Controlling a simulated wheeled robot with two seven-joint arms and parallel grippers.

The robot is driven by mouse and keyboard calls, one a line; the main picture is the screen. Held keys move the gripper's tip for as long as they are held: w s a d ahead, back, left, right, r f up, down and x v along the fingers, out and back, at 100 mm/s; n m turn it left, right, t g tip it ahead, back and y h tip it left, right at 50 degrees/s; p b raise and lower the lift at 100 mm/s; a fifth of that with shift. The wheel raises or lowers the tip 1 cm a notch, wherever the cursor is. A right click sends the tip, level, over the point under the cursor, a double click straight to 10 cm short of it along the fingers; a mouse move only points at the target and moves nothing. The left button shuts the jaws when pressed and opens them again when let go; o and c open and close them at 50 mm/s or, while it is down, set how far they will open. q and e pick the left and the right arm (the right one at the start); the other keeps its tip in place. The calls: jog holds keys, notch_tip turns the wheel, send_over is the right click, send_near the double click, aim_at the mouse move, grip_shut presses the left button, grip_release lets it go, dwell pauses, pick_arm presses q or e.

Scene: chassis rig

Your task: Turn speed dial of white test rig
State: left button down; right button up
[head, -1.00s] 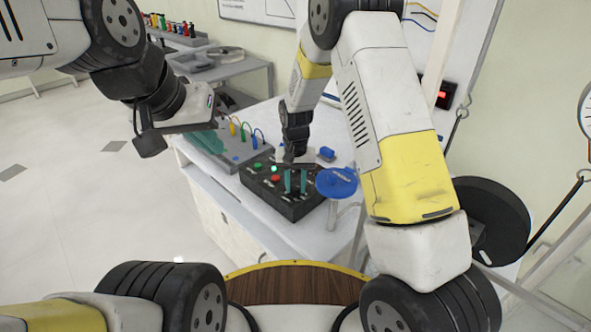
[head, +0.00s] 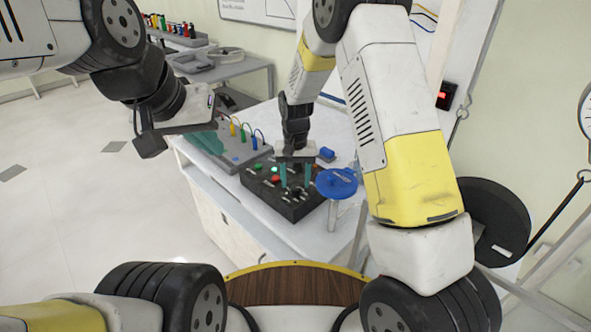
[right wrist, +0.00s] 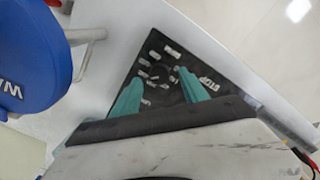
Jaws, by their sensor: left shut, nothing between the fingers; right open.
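The black control box (head: 272,197) with green and red buttons stands on the white bench of the rig (head: 334,117). A dark round knob, likely the speed dial (head: 297,191), shows on its top near the right end. My right gripper (head: 295,179) points down over the box, open, its teal fingers apart above the knob area. In the right wrist view the fingers (right wrist: 160,82) are spread over the box's labelled top (right wrist: 172,62); the dark knob is hard to make out there. My left gripper (head: 203,139) is shut and empty, left of the box.
A blue round disc (head: 337,182) on a post stands close to the box's right side. A grey panel with coloured cables (head: 238,150) lies behind left, and a small blue block (head: 327,154) behind. The floor at left is clear.

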jog(key=shift+r, duration=2.7)
jog(key=shift+r, duration=0.15)
notch_tip(320, 180, up, 9)
jog(key=t+y, duration=0.1)
send_over(296, 187)
jog(key=s+d, duration=0.4)
jog(key=s+d+r+t+y, duration=0.1)
jog(key=s+d+r+t, duration=0.1)
jog(key=s+d+r, duration=0.3)
jog(key=s+d+r+t, duration=0.1)
jog(key=s+d+r, duration=0.1)
jog(key=s+r, duration=0.5)
jog(key=s+d+r+t, duration=0.1)
jog(key=s+d+t, duration=0.1)
jog(key=s, duration=0.6)
jog(key=shift+s+d+r+n, duration=0.3)
jog(key=shift+s+d, duration=0.05)
jog(key=shift+d, duration=0.1)
